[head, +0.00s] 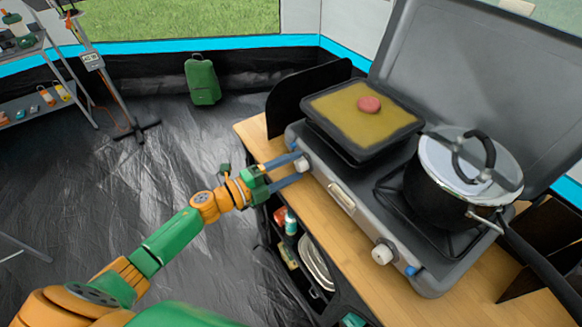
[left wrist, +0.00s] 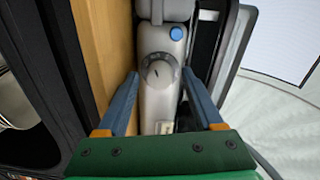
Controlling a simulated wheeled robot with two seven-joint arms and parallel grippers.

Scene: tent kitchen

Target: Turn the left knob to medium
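The camping stove (head: 342,192) stands on a wooden counter with its lid raised. Its left knob (head: 303,164) is a pale round dial on the front panel; in the left wrist view the knob (left wrist: 158,74) faces me, with a small dark mark on its face. My left gripper (head: 296,167) is at the panel, open, with one blue finger on each side of this knob. In the left wrist view, my left gripper (left wrist: 161,76) shows visible gaps between both fingers and the knob. The knob's exact setting is too small to tell. My right gripper is not in view.
The right knob (head: 383,253) sits farther along the panel. A square pan (head: 363,148) with yellow content and a pink round piece is on the left burner. A lidded pot (head: 441,200) is on the right burner, its handle reaching over the wooden counter (head: 254,132).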

